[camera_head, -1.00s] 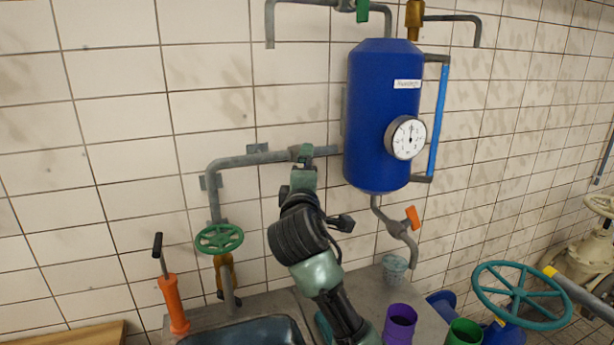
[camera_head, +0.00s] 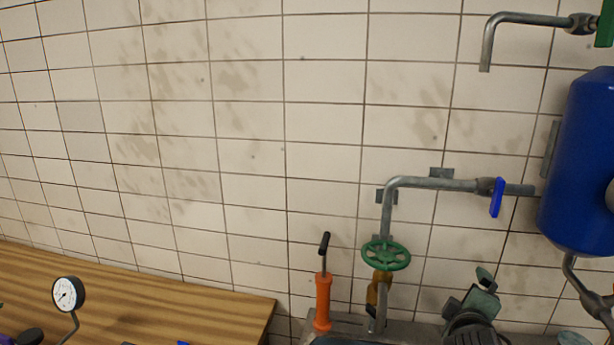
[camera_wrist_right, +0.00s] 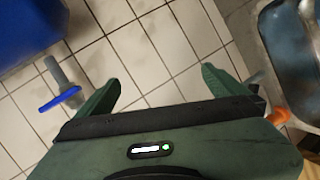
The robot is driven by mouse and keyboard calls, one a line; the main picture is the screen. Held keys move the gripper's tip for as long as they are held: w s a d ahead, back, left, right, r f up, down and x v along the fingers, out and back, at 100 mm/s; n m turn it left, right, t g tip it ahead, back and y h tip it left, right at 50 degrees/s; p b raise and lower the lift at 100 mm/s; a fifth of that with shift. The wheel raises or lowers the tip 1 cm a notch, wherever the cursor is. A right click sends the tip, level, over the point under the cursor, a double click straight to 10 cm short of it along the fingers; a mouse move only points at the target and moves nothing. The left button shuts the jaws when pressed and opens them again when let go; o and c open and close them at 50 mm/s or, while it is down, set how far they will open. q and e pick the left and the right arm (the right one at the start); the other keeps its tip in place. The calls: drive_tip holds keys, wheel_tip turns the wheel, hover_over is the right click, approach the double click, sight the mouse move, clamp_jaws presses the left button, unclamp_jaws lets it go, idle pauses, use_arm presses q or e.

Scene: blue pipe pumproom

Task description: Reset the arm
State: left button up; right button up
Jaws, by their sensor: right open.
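My right gripper (camera_head: 471,291) is at the lower right of the head view, below the grey wall pipe and apart from it. In the right wrist view its two green fingers (camera_wrist_right: 160,78) are spread, with nothing between them but tiled wall behind. The blue lever (camera_head: 497,197) on the pipe hangs down; it also shows at the left of the right wrist view (camera_wrist_right: 60,99), outside the fingers. The lower part of my right arm is cut off by the picture edge. My left gripper is not in view.
A green handwheel (camera_head: 386,255) and an orange hand pump (camera_head: 323,300) stand left of my right gripper. The blue tank (camera_head: 580,165) is at the right. A wooden table (camera_head: 150,300) with a gauge (camera_head: 68,294) is at the left. A metal sink (camera_wrist_right: 290,45) shows in the wrist view.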

drive_tip(key=s+a+f+m+g+y, duration=0.1)
drive_tip(key=s+a+f+g+y, duration=0.15)
drive_tip(key=s+f, duration=0.45)
drive_tip(key=s+a+f+m+g+y, duration=0.1)
drive_tip(key=s+a+f+m, duration=0.15)
drive_tip(key=s+f, duration=0.45)
drive_tip(key=s+a+f+m+g+y, duration=0.2)
drive_tip(key=s+a+f+g, duration=0.15)
drive_tip(key=s+f, duration=0.4)
drive_tip(key=s+a+f+m+g+y, duration=0.15)
drive_tip(key=s+a+f, duration=0.25)
drive_tip(key=s, duration=0.6)
wheel_tip(320, 180, down, 28)
drive_tip(key=s+g+b, duration=0.1)
drive_tip(key=b, duration=0.2)
drive_tip(key=s+d+f+g+b, duration=0.1)
drive_tip(key=s+d+f+b, duration=0.1)
drive_tip(key=s+f, duration=1.5)
drive_tip(key=shift+d+f+b, duration=0.35)
drive_tip(key=shift+d+f, duration=0.15)
drive_tip(key=shift+f, duration=0.45)
drive_tip(key=shift+g, duration=0.25)
